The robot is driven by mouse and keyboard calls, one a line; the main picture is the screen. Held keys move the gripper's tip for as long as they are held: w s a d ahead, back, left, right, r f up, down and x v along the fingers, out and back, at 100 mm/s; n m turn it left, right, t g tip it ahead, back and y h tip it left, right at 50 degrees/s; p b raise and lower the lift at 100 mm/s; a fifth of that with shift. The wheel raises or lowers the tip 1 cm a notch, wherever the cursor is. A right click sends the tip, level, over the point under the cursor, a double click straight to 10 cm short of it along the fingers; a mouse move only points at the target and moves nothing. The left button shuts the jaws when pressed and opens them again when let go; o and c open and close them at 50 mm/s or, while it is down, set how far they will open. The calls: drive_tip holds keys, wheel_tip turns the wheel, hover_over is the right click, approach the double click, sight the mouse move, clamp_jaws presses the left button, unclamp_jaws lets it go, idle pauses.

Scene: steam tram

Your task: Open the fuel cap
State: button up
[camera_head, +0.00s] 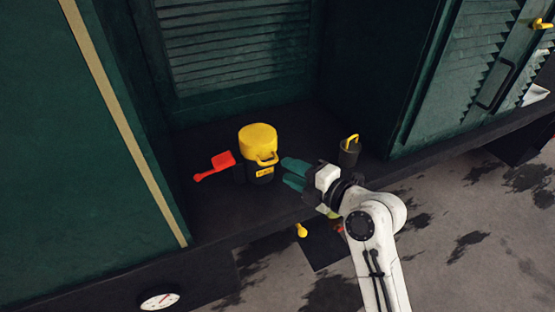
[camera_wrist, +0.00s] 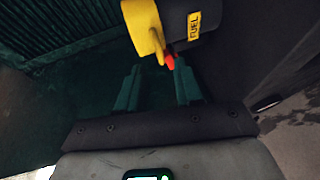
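The fuel cap (camera_head: 258,138) is a wide yellow lid with a small yellow handle at its front right. It sits closed on a dark fuel container (camera_head: 262,179) with a yellow label, readable as FUEL in the wrist view. My gripper (camera_head: 286,172) is to the right of the container, its teal fingers apart and pointing at it. In the wrist view, the cap (camera_wrist: 140,22) and its handle appear at the top, beyond the open, empty fingers (camera_wrist: 158,68). I see no clear contact.
A red scoop (camera_head: 215,166) lies left of the container. A dark canister (camera_head: 349,152) with a yellow handle stands to the right, behind my arm. Green louvred panels (camera_head: 237,50) close the back. The dark shelf ends at a front edge; a round gauge (camera_head: 160,301) is below it.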

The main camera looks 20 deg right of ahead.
sight(272, 163)
drive_tip(key=shift+p+x, duration=0.6)
drive_tip(key=shift+x, duration=2.15)
drive_tip(key=shift+a+f, duration=0.1)
drive_tip(key=shift+c, duration=0.2)
clamp_jaws()
drive_tip(key=shift+s, duration=0.1)
